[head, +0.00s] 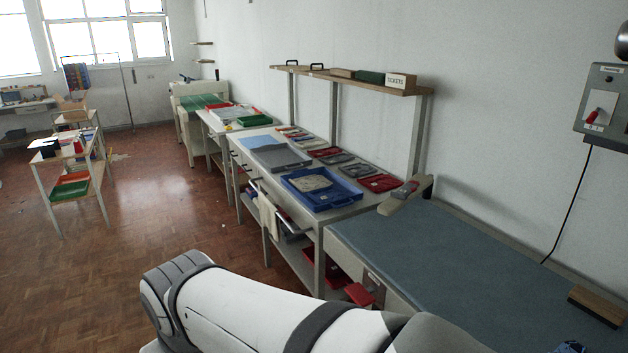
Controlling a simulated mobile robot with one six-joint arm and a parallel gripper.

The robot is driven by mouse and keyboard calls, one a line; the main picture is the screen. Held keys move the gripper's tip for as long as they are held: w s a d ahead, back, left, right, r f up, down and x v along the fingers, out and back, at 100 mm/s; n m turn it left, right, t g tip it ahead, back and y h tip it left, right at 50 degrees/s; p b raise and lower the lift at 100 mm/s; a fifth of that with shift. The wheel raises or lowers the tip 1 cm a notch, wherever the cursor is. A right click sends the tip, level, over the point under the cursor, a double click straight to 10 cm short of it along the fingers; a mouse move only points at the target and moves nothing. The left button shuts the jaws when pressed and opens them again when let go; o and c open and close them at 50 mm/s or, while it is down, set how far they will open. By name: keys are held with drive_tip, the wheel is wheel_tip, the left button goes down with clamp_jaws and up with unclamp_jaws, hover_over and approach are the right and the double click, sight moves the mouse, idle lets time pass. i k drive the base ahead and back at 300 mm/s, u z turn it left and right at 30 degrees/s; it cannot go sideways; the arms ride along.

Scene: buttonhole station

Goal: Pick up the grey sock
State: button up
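I cannot make out a grey sock for certain in the head view. Small red and grey flat items (381,183) lie along the back of the middle table (345,209), too small to identify. A blue tray (322,202) on that table holds a beige flat piece (311,183). My white arm crosses the bottom of the view, in front of the tables. My gripper is out of view.
A bench with a blue-grey top (450,255) stands at right, mostly bare, with a wooden block (598,306) on it. A raised shelf (400,88) stands over the middle table. A trolley (72,166) stands at left. Open brick-coloured floor (150,215) lies between.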

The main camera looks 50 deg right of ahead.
sight(411, 186)
drive_tip(key=u, duration=0.1)
drive_tip(key=i, duration=1.65)
drive_tip(key=z, duration=3.75)
drive_tip(key=i, duration=1)
drive_tip(key=z, duration=0.05)
